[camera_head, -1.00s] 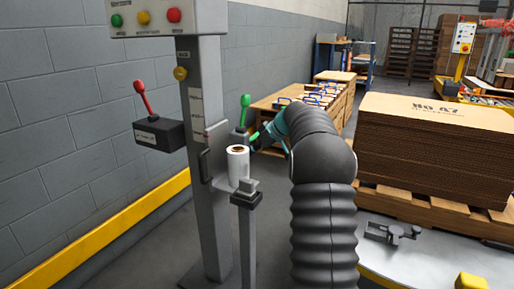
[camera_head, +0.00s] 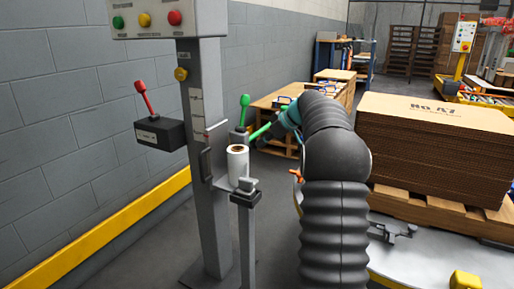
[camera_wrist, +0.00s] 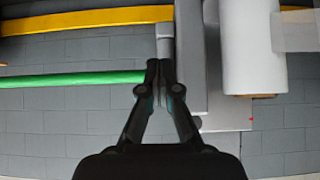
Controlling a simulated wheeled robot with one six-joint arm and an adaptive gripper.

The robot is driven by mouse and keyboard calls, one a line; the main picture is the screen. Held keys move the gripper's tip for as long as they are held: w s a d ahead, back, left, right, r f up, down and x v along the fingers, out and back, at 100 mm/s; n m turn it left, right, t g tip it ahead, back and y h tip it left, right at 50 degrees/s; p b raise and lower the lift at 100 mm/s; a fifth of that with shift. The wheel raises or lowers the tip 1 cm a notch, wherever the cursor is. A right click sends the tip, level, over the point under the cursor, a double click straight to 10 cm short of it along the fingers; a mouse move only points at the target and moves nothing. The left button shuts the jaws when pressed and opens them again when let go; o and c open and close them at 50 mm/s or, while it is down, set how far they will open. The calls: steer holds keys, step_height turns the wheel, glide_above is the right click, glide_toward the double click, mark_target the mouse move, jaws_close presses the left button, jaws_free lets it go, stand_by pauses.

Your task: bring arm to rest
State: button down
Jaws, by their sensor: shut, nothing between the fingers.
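My gripper (camera_wrist: 160,66) is shut and empty in the wrist view, its fingertips together in front of a grey post. In the head view my gripper (camera_head: 266,136) is small and partly hidden by my arm, just right of the grey stand (camera_head: 205,150). A green rod (camera_head: 261,132) shows beside it. In the wrist view a green bar (camera_wrist: 70,80) runs from the left edge to near the fingertips; I cannot tell whether it touches them. A white roll (camera_head: 238,165) sits on the stand's bracket and shows right of my fingers in the wrist view (camera_wrist: 252,50).
The stand carries a red lever (camera_head: 142,97), a green-knobbed lever (camera_head: 244,103) and a button box (camera_head: 168,18). A yellow rail (camera_head: 100,235) runs along the wall. A cardboard stack (camera_head: 435,140) on a pallet stands right of my arm.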

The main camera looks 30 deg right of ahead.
steer(key=s+a+r+m+g+h+p, duration=0.1)
steer(key=s+a+r+m+p, duration=0.1)
steer(key=s+a+r, duration=0.55)
steer(key=s+a+r+m+g+h+p, duration=0.1)
steer(key=s+a+r+m+h+p, duration=0.1)
steer(key=s+a, duration=0.95)
steer(key=s+a+f+m+p, duration=0.1)
steer(key=s+f, duration=0.1)
steer(key=s, duration=0.6)
steer(key=s+a+f+m+h+p, duration=0.1)
steer(key=s+a+f, duration=0.1)
steer(key=s, duration=0.6)
steer(key=s+a+f+m+h+p, duration=0.1)
steer(key=s+a+f, duration=0.1)
steer(key=s, duration=0.6)
steer(key=shift+s+f+m, duration=0.3)
steer(key=shift+f, duration=0.5)
